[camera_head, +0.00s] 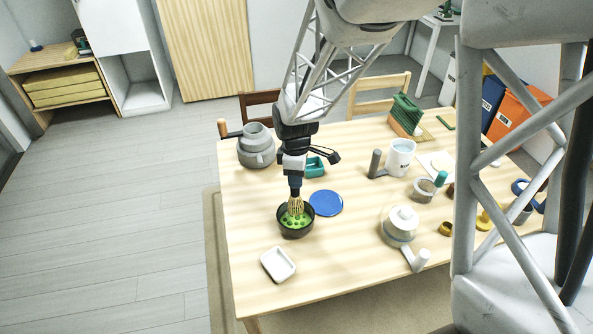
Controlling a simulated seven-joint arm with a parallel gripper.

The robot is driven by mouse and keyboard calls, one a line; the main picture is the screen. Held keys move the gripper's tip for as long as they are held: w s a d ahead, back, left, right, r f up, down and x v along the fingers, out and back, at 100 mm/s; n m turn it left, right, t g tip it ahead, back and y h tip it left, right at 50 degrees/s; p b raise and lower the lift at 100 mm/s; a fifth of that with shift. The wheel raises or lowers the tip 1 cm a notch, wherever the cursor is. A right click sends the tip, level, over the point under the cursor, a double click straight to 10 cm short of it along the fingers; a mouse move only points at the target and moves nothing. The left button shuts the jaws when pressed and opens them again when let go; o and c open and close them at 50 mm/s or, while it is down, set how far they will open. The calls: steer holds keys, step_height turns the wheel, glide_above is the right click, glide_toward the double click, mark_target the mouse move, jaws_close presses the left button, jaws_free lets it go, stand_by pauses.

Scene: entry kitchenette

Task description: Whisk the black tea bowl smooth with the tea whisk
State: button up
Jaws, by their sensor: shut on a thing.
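The black tea bowl (296,233) stands upright on the wooden table, left of its middle. Bright green tea (290,219) with darker spots shows inside it. My gripper (295,188) is above the bowl, pointing down, and is shut on the tea whisk (296,205). The whisk is pale yellow with thin tines, and it hangs upright. Its lower end is inside the bowl, at the green tea. The whisk's handle is mostly hidden by my gripper, and the tine tips are hard to make out against the tea.
A blue disc (327,203) lies just right of the bowl, and a white dish (278,265) in front. A grey pot (256,150) stands behind left, a teal holder (314,167) behind. A white teapot (400,224) and a white mug (400,155) stand to the right.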

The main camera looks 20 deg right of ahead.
mark_target(297, 191)
steer(key=shift+f, duration=3.05)
steer(key=shift+s+r, duration=0.1)
steer(key=shift+s, duration=0.1)
stand_by(0.6)
